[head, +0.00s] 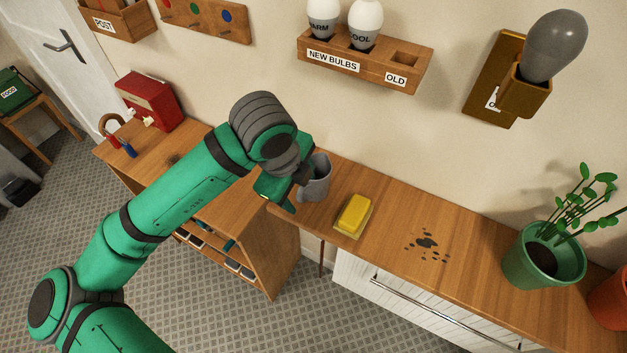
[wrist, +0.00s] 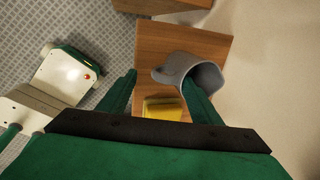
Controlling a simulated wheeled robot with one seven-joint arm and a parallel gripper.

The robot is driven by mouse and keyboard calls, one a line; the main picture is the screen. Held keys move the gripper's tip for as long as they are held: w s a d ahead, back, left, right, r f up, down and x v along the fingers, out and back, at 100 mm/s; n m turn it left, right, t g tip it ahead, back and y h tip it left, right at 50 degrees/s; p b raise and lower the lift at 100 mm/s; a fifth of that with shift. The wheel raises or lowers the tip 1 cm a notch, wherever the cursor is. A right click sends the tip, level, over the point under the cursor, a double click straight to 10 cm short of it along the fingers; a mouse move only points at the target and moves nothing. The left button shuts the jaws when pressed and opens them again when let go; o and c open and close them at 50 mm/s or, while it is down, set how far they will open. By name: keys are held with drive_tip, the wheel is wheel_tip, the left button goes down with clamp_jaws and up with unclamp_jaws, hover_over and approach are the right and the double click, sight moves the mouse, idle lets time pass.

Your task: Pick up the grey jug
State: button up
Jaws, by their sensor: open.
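The grey jug (head: 318,180) stands on the wooden counter, partly hidden behind my gripper (head: 290,186) in the head view. In the wrist view the jug (wrist: 207,76) is near the top centre, with its handle towards the left. My gripper (wrist: 158,88) is open there, its two green fingers apart. The right finger overlaps the jug's lower part in the picture, and the handle shows between the fingers. I cannot tell whether the finger touches the jug. Nothing is held.
A yellow block (head: 353,213) lies close right of the jug. Dark spots (head: 427,243) mark the wooden counter (head: 385,240), and a green plant pot (head: 543,258) stands further right. A bulb rack (head: 365,62) hangs on the wall above. A red box (head: 150,100) stands at left.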

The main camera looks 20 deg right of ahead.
sight(315, 190)
drive_tip(key=shift+w+d+x, duration=0.1)
drive_tip(key=shift+w+x, duration=0.05)
drive_tip(key=shift+x, duration=1.25)
drive_tip(key=shift+w+d+x, duration=0.15)
drive_tip(key=shift+x, duration=1.2)
drive_tip(key=shift+r, duration=0.1)
clamp_jaws()
